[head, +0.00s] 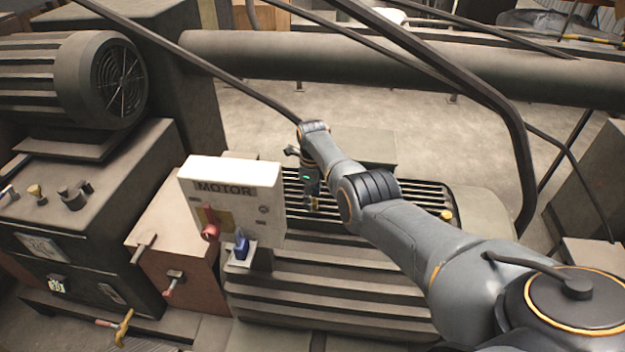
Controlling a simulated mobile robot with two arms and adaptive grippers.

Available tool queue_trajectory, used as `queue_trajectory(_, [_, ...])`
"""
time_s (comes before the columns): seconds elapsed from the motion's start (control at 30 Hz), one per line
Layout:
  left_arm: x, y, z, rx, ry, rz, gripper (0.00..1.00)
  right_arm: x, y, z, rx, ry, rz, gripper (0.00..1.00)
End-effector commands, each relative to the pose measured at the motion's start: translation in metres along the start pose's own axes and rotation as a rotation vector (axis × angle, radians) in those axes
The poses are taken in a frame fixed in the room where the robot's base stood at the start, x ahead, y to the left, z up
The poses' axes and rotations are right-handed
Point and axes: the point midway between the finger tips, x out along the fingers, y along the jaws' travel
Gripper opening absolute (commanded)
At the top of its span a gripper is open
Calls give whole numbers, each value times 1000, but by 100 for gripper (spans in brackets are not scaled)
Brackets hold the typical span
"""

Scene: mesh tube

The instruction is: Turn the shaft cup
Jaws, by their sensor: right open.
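My right arm reaches in from the lower right. My right gripper (308,188) is open and points down over the slatted top of the finned motor housing (335,283), just right of the white MOTOR box. It is small and dark here, so its fingertips are hard to make out. I cannot clearly pick out the shaft cup; the gripper and the box may hide it. I cannot tell whether the gripper touches anything. My left gripper is not in view.
The white MOTOR box (228,188) carries a red knob (211,224); a blue item (241,246) sits on its small ledge. A finned motor (75,80) stands at left. A thick pipe (400,65) crosses behind. A dark bent rail (512,110) passes above my arm.

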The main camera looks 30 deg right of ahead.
Motion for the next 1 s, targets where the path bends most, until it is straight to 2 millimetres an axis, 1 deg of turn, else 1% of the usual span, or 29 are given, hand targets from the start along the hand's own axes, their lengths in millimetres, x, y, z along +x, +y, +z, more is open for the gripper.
queue_trajectory(0.2, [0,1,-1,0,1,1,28,-20,1,0,0,-2,-2,54])
queue_trajectory(0.33, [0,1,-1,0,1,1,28,-45,0,0,0,-4,-4,54])
queue_trajectory(0.4, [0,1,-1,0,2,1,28,-63,-1,1,1,-5,-5,54])
queue_trajectory(0.5, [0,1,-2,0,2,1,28,-83,-1,0,1,-3,-5,54])
queue_trajectory(0.6, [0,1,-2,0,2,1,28,-98,0,0,1,-3,-4,54])
queue_trajectory(0.7, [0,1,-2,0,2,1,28,-108,0,0,1,-3,-3,54])
queue_trajectory(0.8, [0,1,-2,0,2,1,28,-114,0,0,1,-2,-2,54])
queue_trajectory(1.0, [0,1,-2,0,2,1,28,-115,0,0,1,-1,-2,54])
